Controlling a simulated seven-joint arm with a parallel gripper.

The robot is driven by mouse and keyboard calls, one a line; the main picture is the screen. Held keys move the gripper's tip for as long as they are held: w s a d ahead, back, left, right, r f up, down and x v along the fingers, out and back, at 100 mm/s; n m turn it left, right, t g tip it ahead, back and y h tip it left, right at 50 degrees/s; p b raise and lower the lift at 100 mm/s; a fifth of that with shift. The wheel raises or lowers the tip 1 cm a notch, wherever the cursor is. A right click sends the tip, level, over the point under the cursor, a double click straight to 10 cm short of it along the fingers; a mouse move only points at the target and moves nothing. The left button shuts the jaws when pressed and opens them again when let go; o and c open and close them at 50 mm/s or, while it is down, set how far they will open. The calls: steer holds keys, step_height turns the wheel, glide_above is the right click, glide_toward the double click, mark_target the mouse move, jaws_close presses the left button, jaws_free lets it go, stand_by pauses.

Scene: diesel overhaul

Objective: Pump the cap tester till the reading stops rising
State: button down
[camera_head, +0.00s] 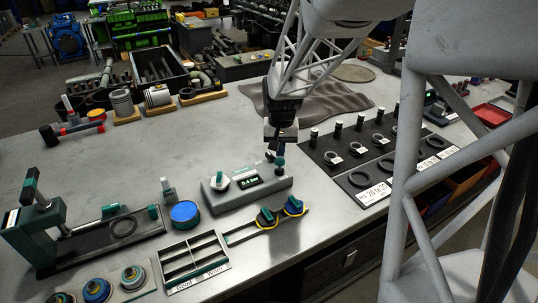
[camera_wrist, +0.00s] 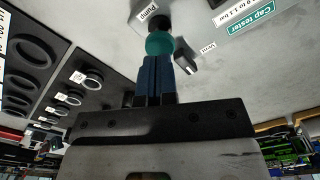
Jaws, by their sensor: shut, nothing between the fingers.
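The cap tester (camera_head: 213,200) is a grey box near the middle of the table. A white cap with a green top (camera_head: 219,181) sits on its left side. Its lit green display (camera_head: 250,182) seems to read 0.4 bar; the digits are small. The green pump knob (camera_head: 279,161) stands at its right end; in the wrist view the knob (camera_wrist: 160,43) is beside the "Pump" label. A dark vent lever (camera_wrist: 186,65) is next to it. My gripper (camera_head: 272,153) is shut and empty, its blue fingertips (camera_wrist: 156,62) right at the knob; I cannot tell whether they touch.
A blue tin (camera_head: 185,214) and a Good/Worn divided tray (camera_head: 228,265) are to the left. A black board of rings (camera_head: 380,150) is to the right.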

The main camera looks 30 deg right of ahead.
mark_target(280, 160)
steer(key=shift+f, duration=0.35)
steer(key=shift+f, duration=0.7)
steer(key=shift+f, duration=1.2)
steer(key=shift+r, duration=2.25)
steer(key=shift+f, duration=0.95)
